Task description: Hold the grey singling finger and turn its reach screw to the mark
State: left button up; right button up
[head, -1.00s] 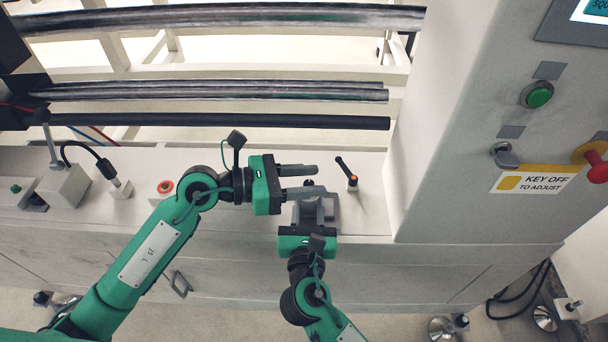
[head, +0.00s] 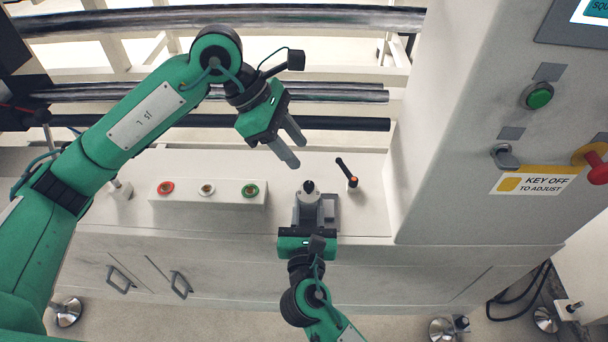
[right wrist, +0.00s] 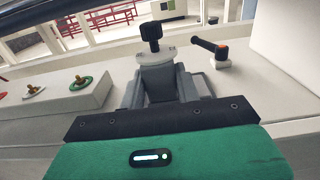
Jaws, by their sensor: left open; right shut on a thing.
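The grey singling finger (head: 308,207) stands on the white ledge, on a grey block. The black knob of its reach screw (head: 308,186) points up from its top. In the right wrist view the knob (right wrist: 151,36) stands above a pale round collar (right wrist: 157,57); I cannot read a mark there. My right gripper (head: 308,222) is shut on the grey finger from the front. My left gripper (head: 299,153) is open and empty, above and behind the knob, its fingers slanting down to the right, apart from it.
Horizontal rollers (head: 220,122) run behind. A tall white cabinet (head: 450,170) bounds the right side.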

aim_at(308, 184)
jog(key=shift+f, duration=0.1)
pick_arm(q)
jog(key=shift+y, duration=0.9)
jog(key=x, duration=0.3)
jog(key=a+x, duration=0.1)
jog(key=x, duration=0.5)
jog(key=shift+w+a+f, duration=0.15)
jog(key=shift+w+f, duration=0.1)
jog(key=shift+w, duration=0.15)
grip_shut()
jog(key=shift+s+n+t, duration=0.1)
jog(key=shift+n+t, duration=0.4)
jog(key=shift+n, duration=0.5)
grip_release()
jog(key=shift+r, duration=0.1)
